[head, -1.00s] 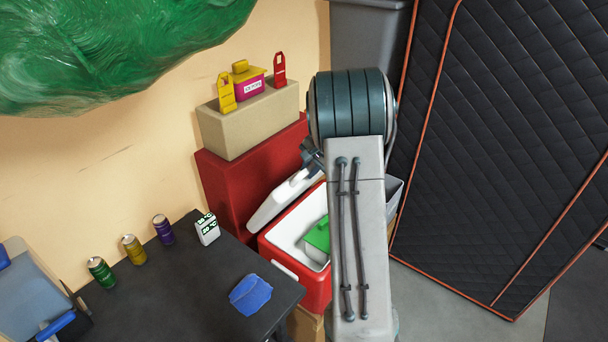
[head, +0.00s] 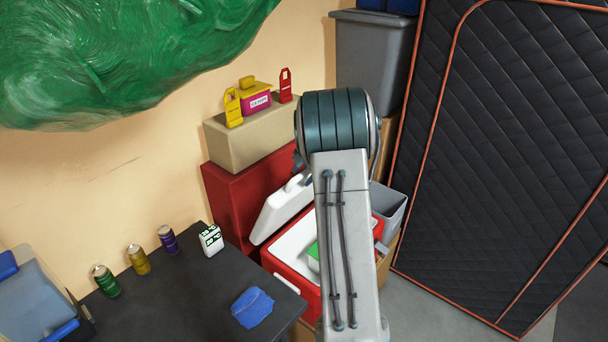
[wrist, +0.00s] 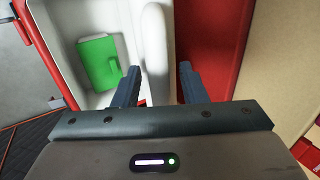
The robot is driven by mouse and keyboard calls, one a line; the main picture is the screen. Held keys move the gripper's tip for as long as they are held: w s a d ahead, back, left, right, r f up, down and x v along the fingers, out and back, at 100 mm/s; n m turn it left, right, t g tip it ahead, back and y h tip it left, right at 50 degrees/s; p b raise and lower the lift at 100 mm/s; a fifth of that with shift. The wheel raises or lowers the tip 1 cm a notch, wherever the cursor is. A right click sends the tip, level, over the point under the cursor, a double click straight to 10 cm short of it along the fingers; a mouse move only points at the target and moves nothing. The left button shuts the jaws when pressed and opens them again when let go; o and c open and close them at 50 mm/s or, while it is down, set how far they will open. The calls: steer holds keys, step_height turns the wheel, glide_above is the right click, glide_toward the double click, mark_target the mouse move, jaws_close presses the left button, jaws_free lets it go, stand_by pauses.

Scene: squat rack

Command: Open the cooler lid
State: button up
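The red cooler (head: 278,267) has a white interior and stands beside the dark table, partly hidden by my arm in the head view. Its white lid (head: 280,210) is raised and tilted up toward the red box behind it. In the wrist view the lid (wrist: 156,48) shows edge-on. My gripper (wrist: 157,84) is open, its two fingers apart on either side of the lid's edge, with a visible gap at the right finger. Contact at the left finger is unclear. A green item (wrist: 100,62) lies inside the cooler. My arm hides the gripper in the head view.
A red box (head: 235,200) with a tan box (head: 245,132) on it stands behind the cooler. The dark table (head: 190,300) holds cans, a white-and-green carton (head: 211,240) and a blue cloth-like item (head: 252,308). A grey bin (head: 390,210) and black quilted panel (head: 500,150) are right.

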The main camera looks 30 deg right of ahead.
steer(key=b+v, duration=0.2)
steer(key=v, duration=1.1)
steer(key=shift+r, duration=0.35)
steer(key=shift+s, duration=0.1)
steer(key=s+a+r+n+g, duration=0.15)
steer(key=s+a+n, duration=0.45)
steer(key=s+a, duration=0.9)
steer(key=s+a+f+n+h, duration=0.1)
steer(key=s+a+f+n, duration=0.1)
steer(key=s, duration=0.5)
steer(key=s+a+f+n+h, duration=0.1)
steer(key=s+a+f+n, duration=0.2)
steer(key=s+a+n, duration=0.2)
steer(key=shift+s+a+n, duration=0.3)
steer(key=shift+s+a, duration=0.55)
steer(key=shift+a, duration=0.25)
